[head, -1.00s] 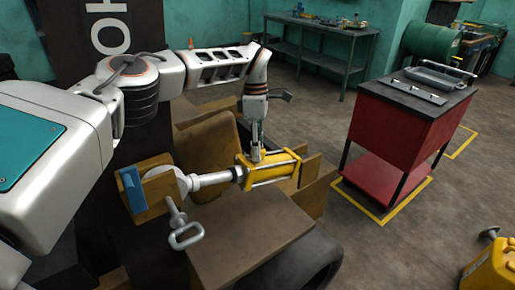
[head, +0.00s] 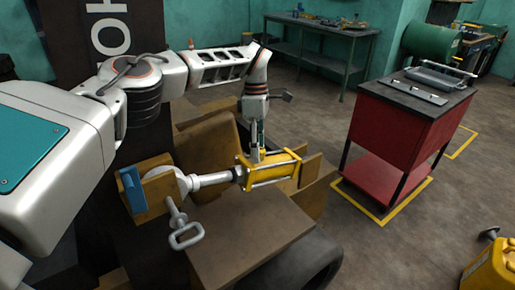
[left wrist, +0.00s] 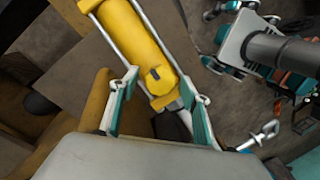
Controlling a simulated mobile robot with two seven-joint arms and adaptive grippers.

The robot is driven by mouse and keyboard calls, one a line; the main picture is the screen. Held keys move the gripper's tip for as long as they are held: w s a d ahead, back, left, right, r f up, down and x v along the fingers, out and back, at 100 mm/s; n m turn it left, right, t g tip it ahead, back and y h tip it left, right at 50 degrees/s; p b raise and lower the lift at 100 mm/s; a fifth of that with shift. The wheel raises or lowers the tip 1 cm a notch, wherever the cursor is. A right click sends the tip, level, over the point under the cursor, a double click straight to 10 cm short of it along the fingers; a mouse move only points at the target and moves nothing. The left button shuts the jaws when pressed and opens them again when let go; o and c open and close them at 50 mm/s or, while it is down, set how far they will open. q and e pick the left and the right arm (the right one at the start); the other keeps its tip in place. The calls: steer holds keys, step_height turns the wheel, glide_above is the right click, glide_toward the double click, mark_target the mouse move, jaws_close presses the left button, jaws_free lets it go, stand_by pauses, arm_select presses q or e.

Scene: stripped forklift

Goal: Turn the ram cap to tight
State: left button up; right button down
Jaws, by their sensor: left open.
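The ram (head: 272,168) is a yellow cylinder with silver tie rods and a silver rod running left to a bracket on the forklift. In the left wrist view its yellow body (left wrist: 130,35) runs down from the top. A faceted yellow cap (left wrist: 160,80) with a dark mark shows at its lower end. My left gripper (head: 256,152) points down at the ram from above. In the left wrist view its two teal fingers (left wrist: 158,88) are open and spread to either side of the cap. I cannot tell whether they touch it. My right gripper is not in view.
A brown plate (head: 250,235) lies in front of the ram. A red cart (head: 405,135) stands to the right, with clear floor between. A green workbench (head: 320,35) is at the back. A yellow can (head: 492,268) stands at lower right.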

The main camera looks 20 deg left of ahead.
arm_select(q)
steer(key=shift+w+a+r, duration=0.1)
steer(key=shift+w+r, duration=0.1)
steer(key=shift+r, duration=1.05)
steer(key=shift+w+a+r, duration=0.1)
steer(key=shift+w+r, duration=0.1)
steer(key=shift+r, duration=1)
steer(key=shift+w+a+r, duration=0.1)
steer(key=shift+w+r, duration=0.1)
steer(key=shift+r, duration=1.05)
steer(key=shift+f, duration=0.1)
